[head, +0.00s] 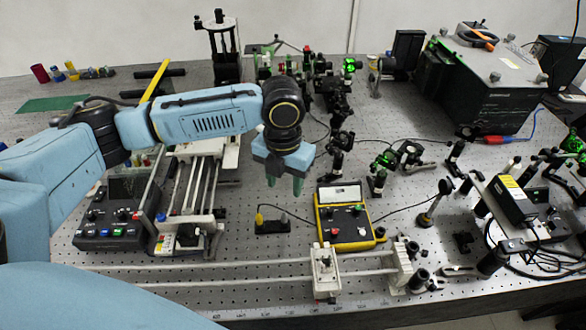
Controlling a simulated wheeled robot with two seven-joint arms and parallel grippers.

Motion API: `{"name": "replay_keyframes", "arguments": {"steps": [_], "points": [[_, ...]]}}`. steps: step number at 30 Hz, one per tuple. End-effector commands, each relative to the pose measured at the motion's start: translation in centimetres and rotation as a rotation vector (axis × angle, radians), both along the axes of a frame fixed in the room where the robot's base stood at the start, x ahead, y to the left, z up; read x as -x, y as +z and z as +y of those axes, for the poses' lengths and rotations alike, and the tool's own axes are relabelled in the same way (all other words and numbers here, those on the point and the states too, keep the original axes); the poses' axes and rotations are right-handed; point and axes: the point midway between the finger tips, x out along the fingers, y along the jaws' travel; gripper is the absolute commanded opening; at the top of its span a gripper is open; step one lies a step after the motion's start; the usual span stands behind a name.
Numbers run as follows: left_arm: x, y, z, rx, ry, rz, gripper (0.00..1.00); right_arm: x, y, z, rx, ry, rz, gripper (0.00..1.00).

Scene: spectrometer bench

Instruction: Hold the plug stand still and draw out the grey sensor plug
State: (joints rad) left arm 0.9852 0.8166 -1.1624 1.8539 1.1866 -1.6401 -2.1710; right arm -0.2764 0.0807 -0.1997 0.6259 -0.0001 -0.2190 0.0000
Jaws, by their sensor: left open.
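A small low black block (273,227), which looks like the plug stand, sits on the perforated bench left of the yellow meter. A small upright yellow-tipped piece (259,217) stands at its left end, with a thin dark cable arching from it toward the meter. I cannot make out a grey plug on the stand. My left gripper (285,184) hangs above and behind the stand, apart from it, with its green fingers pointing down. It is open and empty. My right gripper is not in view.
The yellow-edged meter (345,218) stands just right of the stand. A rail with a white carriage (325,272) runs in front. A control box (105,228) and slide rails (195,190) lie to the left. Optics mounts crowd the right and back.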

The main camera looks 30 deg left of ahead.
Motion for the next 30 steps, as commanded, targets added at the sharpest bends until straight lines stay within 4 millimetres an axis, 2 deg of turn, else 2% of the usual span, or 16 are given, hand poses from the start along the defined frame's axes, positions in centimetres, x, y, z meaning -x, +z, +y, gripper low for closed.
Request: {"name": "replay_keyframes", "arguments": {"steps": [3, 9, 11, 15, 21, 30], "points": [[0.1, -1.1, 0.0, -0.001, -0.004, 0.005, 0.45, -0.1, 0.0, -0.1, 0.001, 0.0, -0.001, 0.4], [0.2, -4.8, 0.0, -0.001, -0.002, 0.005, 0.45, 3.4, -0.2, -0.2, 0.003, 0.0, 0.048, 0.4], [0.2, -5.9, 0.0, -0.001, -0.003, 0.004, 0.45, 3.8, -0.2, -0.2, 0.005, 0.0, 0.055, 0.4], [0.2, -8.7, 0.0, -0.001, -0.002, 0.003, 0.45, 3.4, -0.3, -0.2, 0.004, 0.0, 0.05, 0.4], [0.2, -11.7, 0.0, -0.001, -0.003, 0.001, 0.45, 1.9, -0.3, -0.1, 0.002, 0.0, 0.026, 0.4], [0.1, -13.2, 0.0, 0.0, -0.002, -0.001, 0.45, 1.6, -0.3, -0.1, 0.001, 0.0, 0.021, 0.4]]}}
